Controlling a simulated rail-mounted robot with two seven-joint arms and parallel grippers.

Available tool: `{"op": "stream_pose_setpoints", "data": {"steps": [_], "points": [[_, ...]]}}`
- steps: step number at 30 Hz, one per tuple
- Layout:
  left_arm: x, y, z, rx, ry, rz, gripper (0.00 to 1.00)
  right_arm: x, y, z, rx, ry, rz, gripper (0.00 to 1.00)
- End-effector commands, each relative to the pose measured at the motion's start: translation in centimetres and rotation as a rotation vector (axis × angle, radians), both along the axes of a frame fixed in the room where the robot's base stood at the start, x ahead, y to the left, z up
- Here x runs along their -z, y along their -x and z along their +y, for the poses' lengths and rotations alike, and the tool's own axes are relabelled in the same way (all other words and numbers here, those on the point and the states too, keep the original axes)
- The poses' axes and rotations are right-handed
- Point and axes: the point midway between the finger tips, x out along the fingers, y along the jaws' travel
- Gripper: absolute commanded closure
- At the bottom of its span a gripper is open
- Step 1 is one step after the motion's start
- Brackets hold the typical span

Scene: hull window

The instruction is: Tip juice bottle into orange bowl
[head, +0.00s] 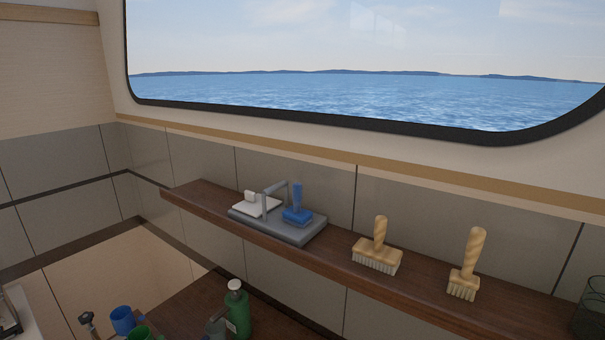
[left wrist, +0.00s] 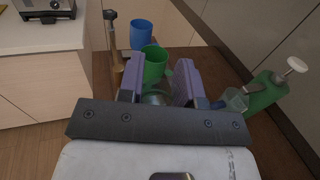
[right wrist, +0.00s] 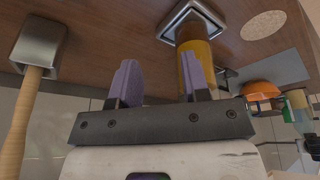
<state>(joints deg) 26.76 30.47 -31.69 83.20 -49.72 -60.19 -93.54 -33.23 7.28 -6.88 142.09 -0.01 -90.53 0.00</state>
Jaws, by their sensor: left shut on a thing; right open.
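A yellow-orange bottle (right wrist: 189,68), which looks like the juice bottle, stands in a square metal holder (right wrist: 173,26) in the right wrist view, which appears upside down. The orange bowl (right wrist: 262,89) is farther off at the right. My right gripper (right wrist: 156,78) is open; one finger overlaps the bottle in the picture, and I cannot tell whether they touch. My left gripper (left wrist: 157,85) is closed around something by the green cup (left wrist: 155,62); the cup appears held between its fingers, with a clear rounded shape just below. Neither gripper, bottle nor bowl shows in the head view.
A blue cup (left wrist: 142,34) stands beyond the green one. A green pump dispenser (head: 237,310) is nearby. The wall shelf bears a grey tray (head: 290,232) and two brushes (head: 377,255). A metal piece with a wooden handle (right wrist: 28,105) and a round mat (right wrist: 263,25) also show.

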Motion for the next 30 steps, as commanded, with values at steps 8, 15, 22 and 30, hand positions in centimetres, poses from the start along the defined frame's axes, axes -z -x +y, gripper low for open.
{"op": "stream_pose_setpoints", "data": {"steps": [8,15,22,30], "points": [[-0.1,0.0,0.0,0.0,0.0,-0.002,1.0,0.0,0.0,0.1,0.001,-0.002,0.0,0.57],[-0.8,0.0,0.0,0.0,0.0,-0.002,1.0,-0.7,0.0,0.2,0.005,-0.008,0.0,0.57],[-2.0,0.0,0.0,0.0,0.0,-0.002,1.0,-2.1,0.0,0.3,0.007,-0.011,0.001,0.57],[-3.4,0.0,0.0,0.0,0.0,-0.002,1.0,-3.6,0.0,0.3,0.007,-0.011,0.001,0.57]]}}
